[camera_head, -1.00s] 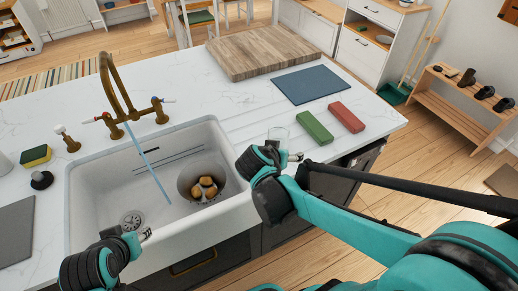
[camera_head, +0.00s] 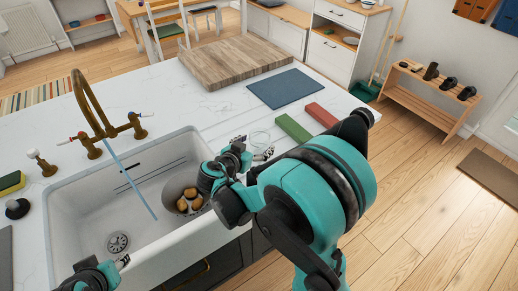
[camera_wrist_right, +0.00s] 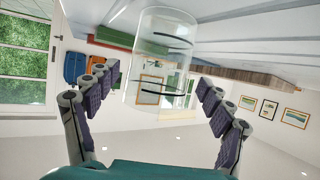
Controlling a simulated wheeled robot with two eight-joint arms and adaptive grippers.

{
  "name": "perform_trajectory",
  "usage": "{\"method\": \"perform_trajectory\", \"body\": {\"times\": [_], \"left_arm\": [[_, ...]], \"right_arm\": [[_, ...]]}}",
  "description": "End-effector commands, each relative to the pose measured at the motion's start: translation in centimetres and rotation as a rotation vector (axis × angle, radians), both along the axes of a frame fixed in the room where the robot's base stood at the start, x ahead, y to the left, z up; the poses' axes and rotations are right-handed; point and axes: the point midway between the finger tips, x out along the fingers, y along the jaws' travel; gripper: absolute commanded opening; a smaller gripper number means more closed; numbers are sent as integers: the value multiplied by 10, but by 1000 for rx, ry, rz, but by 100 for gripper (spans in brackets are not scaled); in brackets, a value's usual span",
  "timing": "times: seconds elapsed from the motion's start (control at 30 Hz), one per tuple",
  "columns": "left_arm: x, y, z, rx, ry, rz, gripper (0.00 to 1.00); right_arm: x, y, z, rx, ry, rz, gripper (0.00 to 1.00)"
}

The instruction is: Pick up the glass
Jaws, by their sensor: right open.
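The clear glass (camera_head: 260,139) stands on the white counter to the right of the sink, beside the green block. In the right wrist view the glass (camera_wrist_right: 160,50) shows between and beyond the two spread fingers. My right gripper (camera_head: 253,148) is open, with its fingers close to the glass on either side of it. I cannot tell whether either finger touches it. My left gripper (camera_head: 122,263) is over the sink's front left edge, away from the glass. Its fingers are too small to read.
A green block (camera_head: 293,128) and a red block (camera_head: 322,115) lie just right of the glass. Behind them are a blue mat (camera_head: 286,88) and a wooden board (camera_head: 235,60). The sink (camera_head: 75,205) with a brass faucet (camera_head: 95,105) is on the left.

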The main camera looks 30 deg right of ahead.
Motion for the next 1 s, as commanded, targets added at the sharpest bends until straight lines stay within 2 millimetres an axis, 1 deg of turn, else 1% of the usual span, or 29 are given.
{"method": "perform_trajectory", "body": {"times": [0.03,0.17,0.3,0.4,0.5,0.7,0.77,0.8,0.87,0.9,0.93,1.0], "left_arm": [[0,0,-4,0,0,0,40],[0,0,-12,0,0,0,40],[0,0,-24,0,0,0,40],[0,0,-27,0,0,0,40],[0,0,-28,0,0,0,40],[0,0,-27,0,0,0,40],[0,0,-27,0,0,0,40],[0,0,-27,0,0,0,40],[0,0,-27,0,0,0,40],[0,0,-27,0,0,0,40],[0,0,-27,0,0,0,40],[0,0,-27,0,0,0,40]], "right_arm": [[2,-6,-5,1,1,-4,81],[9,-19,-14,0,2,-4,81],[18,-36,-25,0,2,-4,81],[24,-45,-28,0,2,-2,81],[27,-49,-29,0,2,-1,81],[27,-49,-28,1,3,1,81],[27,-49,-28,1,3,1,65],[27,-49,-28,1,3,1,54],[27,-49,-28,1,3,1,39],[27,-49,-28,1,3,1,28],[27,-49,-28,1,3,1,20],[27,-49,-28,1,3,1,18]]}}
